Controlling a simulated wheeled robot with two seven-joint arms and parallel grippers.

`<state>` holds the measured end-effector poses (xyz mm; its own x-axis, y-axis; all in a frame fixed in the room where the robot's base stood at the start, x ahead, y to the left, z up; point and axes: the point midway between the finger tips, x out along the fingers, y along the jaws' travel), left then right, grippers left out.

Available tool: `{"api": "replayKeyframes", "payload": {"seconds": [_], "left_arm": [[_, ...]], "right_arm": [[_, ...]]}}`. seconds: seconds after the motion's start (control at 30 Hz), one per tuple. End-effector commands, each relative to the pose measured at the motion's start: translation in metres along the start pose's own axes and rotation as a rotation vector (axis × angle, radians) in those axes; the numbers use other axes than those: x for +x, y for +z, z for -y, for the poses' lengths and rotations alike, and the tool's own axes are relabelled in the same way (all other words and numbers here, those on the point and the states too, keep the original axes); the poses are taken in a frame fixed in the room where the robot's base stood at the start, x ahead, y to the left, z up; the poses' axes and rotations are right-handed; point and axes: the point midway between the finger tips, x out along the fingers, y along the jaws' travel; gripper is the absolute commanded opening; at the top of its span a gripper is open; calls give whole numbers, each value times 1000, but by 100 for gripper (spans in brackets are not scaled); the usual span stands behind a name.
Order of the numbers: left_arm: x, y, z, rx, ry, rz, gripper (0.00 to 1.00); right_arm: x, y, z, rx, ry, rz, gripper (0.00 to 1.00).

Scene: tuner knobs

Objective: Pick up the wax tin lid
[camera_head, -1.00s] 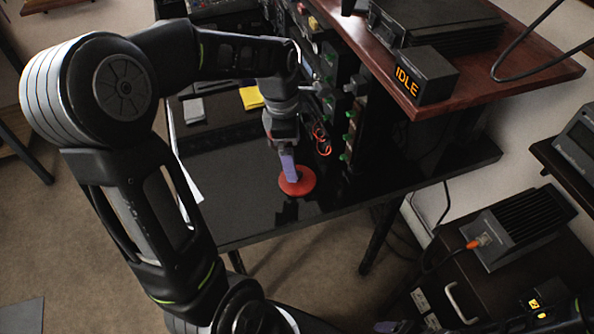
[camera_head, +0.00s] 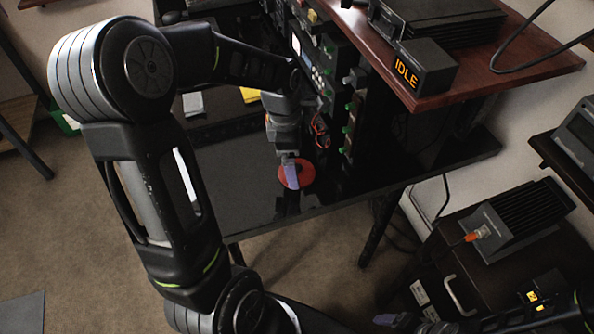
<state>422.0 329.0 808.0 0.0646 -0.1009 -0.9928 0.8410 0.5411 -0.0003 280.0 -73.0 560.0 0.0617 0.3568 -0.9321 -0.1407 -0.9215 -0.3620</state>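The wax tin lid appears as a round red disc (camera_head: 304,174) over the glossy black tabletop (camera_head: 235,190), near the equipment rack. My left gripper (camera_head: 291,176) reaches down from above, and its purple finger overlaps the lid's face. The fingers show as a single strip, so I cannot tell whether they are open or shut on it. I also cannot tell whether the lid rests on the table or is slightly raised. My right gripper (camera_head: 392,320) shows only in part at the bottom edge, away from the lid.
A rack with green knobs (camera_head: 347,130) stands just right of the lid. A wooden shelf with an IDLE display box (camera_head: 412,68) overhangs at upper right. A yellow pad (camera_head: 250,95) and grey pad (camera_head: 193,103) lie behind. The tabletop left of the lid is clear.

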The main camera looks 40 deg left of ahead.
Motion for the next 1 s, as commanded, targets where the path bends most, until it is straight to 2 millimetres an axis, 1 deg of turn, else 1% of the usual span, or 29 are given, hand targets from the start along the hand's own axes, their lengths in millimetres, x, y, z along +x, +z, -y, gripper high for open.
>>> {"api": "replayKeyframes", "payload": {"seconds": [0.03, 0.1, 0.2, 0.8, 1.0], "left_arm": [[9, 0, 1, 0, -4, -1, 100], [18, 0, 1, 0, -3, -1, 100], [24, 0, 0, 0, -1, 0, 100], [25, 0, 0, 0, 0, 1, 100], [25, 0, 0, 0, 0, 1, 84]], "right_arm": [[0, 0, 0, 0, 0, 0, 77], [0, 0, 0, 0, 0, 0, 77], [0, 0, 0, 0, 0, 0, 77], [0, 0, 0, 0, 0, 0, 77], [0, 0, 0, 0, 0, 0, 77]]}}
